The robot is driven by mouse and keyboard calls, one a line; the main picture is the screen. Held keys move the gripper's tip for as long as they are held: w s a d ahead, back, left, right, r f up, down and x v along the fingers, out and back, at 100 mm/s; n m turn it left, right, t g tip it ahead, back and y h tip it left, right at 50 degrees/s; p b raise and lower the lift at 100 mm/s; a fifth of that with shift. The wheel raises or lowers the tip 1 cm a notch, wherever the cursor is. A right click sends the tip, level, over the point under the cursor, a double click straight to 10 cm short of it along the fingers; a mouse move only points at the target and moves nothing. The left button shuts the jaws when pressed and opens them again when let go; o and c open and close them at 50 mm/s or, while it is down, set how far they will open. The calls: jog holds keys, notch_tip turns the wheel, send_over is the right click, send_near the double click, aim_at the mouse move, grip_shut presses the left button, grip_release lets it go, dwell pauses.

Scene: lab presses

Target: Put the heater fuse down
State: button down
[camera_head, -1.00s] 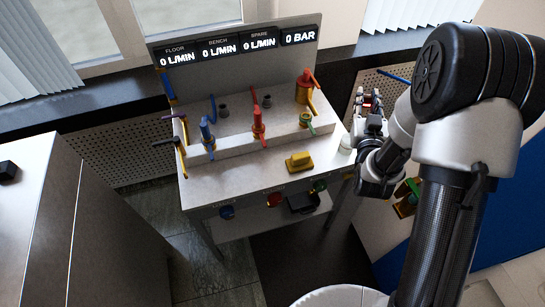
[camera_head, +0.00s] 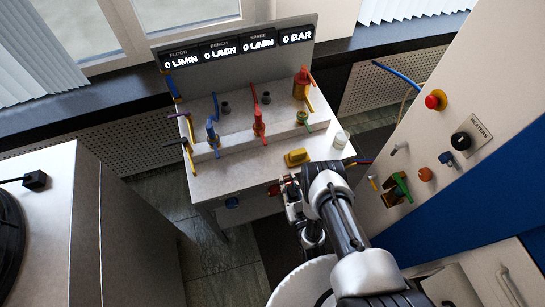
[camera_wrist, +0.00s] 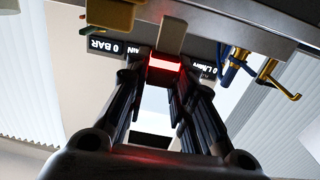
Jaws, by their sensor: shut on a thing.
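My gripper (camera_head: 290,187) is at the front edge of the steel bench (camera_head: 235,182), in front of the yellow block. In the wrist view my gripper (camera_wrist: 165,72) is shut on a small glowing red piece (camera_wrist: 164,64), which I take as the heater fuse. In the head view the fuse cannot be told clearly from the red parts by the bench front. The wrist view is upside down, with the bench (camera_wrist: 235,25) along its top. I cannot tell whether the fuse touches anything.
The yellow block (camera_head: 297,157) and a white cup (camera_head: 340,140) stand on the bench's front right. Coloured valves (camera_head: 258,124) stand behind. A panel (camera_head: 465,85) labelled heaters, with knobs and a green handle (camera_head: 402,187), is at right. The bench's front left is clear.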

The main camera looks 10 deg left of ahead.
jog(key=a+f+b, duration=0.2)
jog(key=b, duration=0.1)
jog(key=shift+w, duration=0.35)
jog(key=shift+w+a+b, duration=0.1)
jog(key=shift+w+b, duration=0.15)
jog(key=shift+b, duration=0.75)
jog(key=b+x, duration=0.1)
jog(key=b, duration=0.7)
jog(key=shift+w+a+b, duration=0.25)
jog(key=shift+b, duration=0.05)
jog(key=b+x, duration=0.1)
jog(key=x, duration=0.1)
jog(key=b+x, duration=0.3)
jog(key=x, duration=0.2)
jog(key=shift+a+r+b, duration=0.1)
jog(key=shift+r+b, duration=0.2)
jog(key=shift+r, duration=0.1)
jog(key=b+x, duration=0.1)
jog(key=x, duration=0.4)
jog(key=shift+s, duration=0.1)
